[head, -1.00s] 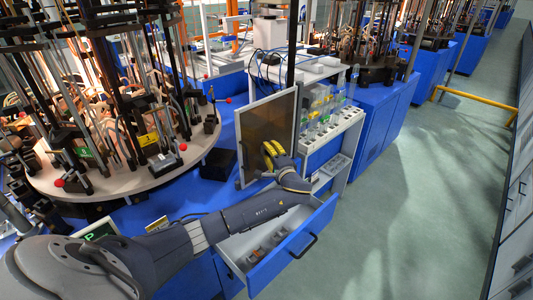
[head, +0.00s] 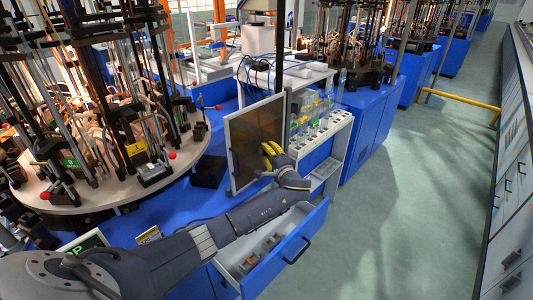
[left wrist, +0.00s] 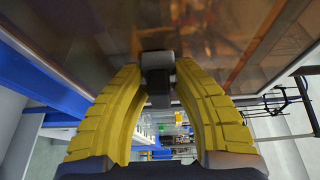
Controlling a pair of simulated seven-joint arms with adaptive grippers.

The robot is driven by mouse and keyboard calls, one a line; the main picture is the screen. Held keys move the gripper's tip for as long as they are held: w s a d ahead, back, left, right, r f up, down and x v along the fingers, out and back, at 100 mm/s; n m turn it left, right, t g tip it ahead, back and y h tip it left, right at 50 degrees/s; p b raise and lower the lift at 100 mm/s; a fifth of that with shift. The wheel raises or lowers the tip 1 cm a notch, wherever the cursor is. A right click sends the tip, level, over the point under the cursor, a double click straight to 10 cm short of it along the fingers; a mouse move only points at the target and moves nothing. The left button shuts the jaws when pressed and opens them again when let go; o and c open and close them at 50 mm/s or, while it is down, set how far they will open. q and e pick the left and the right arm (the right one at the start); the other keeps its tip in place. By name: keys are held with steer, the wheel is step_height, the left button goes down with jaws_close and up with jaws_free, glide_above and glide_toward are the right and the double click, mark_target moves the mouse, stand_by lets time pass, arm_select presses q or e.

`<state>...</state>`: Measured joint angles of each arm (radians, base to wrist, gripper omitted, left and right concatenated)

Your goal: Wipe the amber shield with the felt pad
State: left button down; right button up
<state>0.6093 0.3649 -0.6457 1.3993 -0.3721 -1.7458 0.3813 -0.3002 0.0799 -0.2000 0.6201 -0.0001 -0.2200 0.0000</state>
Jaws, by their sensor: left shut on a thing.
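The amber shield (head: 244,134) is an upright brownish see-through panel in a pale frame, near the middle of the head view. It fills the top of the left wrist view (left wrist: 75,40). My left gripper (head: 270,152) has yellow fingers and is at the lower right part of the shield. In the left wrist view its fingertips close on a small dark grey block, the felt pad (left wrist: 158,76). The pad lies against or very close to the panel; contact cannot be told for sure. In the head view the pad is hidden by the fingers. My right gripper does not show.
An open blue drawer (head: 290,258) with small items is below my left arm. A white rack with bottles (head: 322,132) stands just right of the shield. A round machine platform (head: 110,185) crowded with rods fills the left.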

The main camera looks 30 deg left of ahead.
mark_target(264, 138)
arm_select(q)
steer(key=c, duration=2.2)
jaws_free()
steer(key=shift+a+r, duration=0.1)
steer(key=shift+r, duration=0.5)
steer(key=c, duration=2.2)
jaws_free()
steer(key=shift+s+a+r, duration=0.1)
steer(key=shift+s+a, duration=0.2)
steer(key=shift+s, duration=1)
steer(key=shift+s+a+f, duration=0.1)
steer(key=shift+s+a, duration=0.2)
steer(key=shift+s, duration=1)
steer(key=shift+s+a+r, duration=0.1)
steer(key=shift+s+a, duration=0.2)
steer(key=shift+s, duration=1)
steer(key=shift+r, duration=0.65)
steer(key=shift+w+d, duration=0.35)
steer(key=shift+w, duration=0.95)
steer(key=shift+w+d, duration=0.3)
steer(key=shift+w, duration=0.95)
steer(key=shift+w+d, duration=0.35)
steer(key=shift+w, duration=0.95)
steer(key=shift+r, duration=0.1)
